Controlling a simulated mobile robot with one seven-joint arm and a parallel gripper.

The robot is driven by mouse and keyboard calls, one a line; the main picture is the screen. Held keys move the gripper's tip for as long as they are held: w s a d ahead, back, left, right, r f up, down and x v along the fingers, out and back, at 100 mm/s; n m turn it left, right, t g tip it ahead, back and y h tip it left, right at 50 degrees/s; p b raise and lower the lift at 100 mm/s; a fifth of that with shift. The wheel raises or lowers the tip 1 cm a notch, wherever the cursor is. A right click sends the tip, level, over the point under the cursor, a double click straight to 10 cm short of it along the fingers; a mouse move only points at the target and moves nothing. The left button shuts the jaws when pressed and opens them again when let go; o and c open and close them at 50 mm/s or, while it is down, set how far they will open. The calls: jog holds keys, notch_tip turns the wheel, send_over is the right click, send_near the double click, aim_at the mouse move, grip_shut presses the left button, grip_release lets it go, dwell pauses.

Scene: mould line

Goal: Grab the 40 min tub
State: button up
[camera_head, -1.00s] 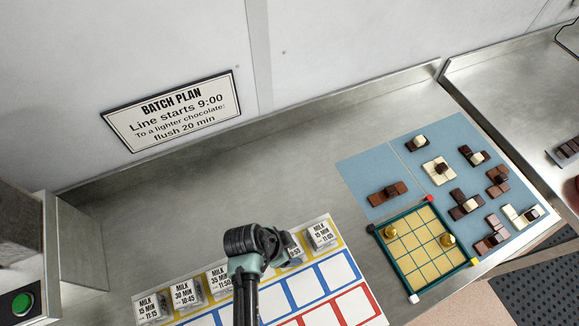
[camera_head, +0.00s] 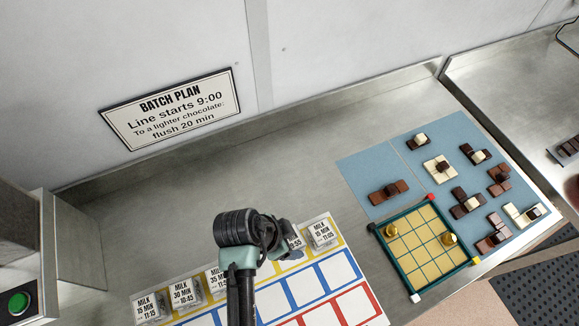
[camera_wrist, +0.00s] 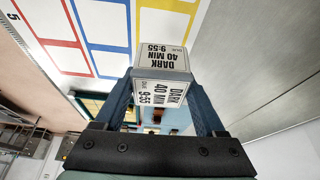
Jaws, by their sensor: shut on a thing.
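The 40 min tub (camera_wrist: 161,92) fills the space between my fingers in the wrist view. Its white label reads DARK, 40 MIN, 9:55 on two faces. In the head view only a part of this tub (camera_head: 295,243) shows, with the end of its time label, beside my gripper (camera_head: 278,236). My gripper (camera_wrist: 163,100) is shut on the tub, one finger on each side. The wrist hides much of the tub in the head view. I cannot tell whether it touches the board.
Several MILK tubs stand in the board's yellow row, one (camera_head: 320,234) just right of the held tub. The white board (camera_head: 345,270) has empty blue and red boxes. A framed grid (camera_head: 418,222) and a blue mat (camera_head: 365,168) with chocolates lie right. The bench behind is clear.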

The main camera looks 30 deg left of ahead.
aim_at(290, 239)
notch_tip(290, 239, up, 11)
jog(key=p, duration=0.7)
jog(key=shift+f, duration=0.2)
jog(key=shift+f, duration=0.1)
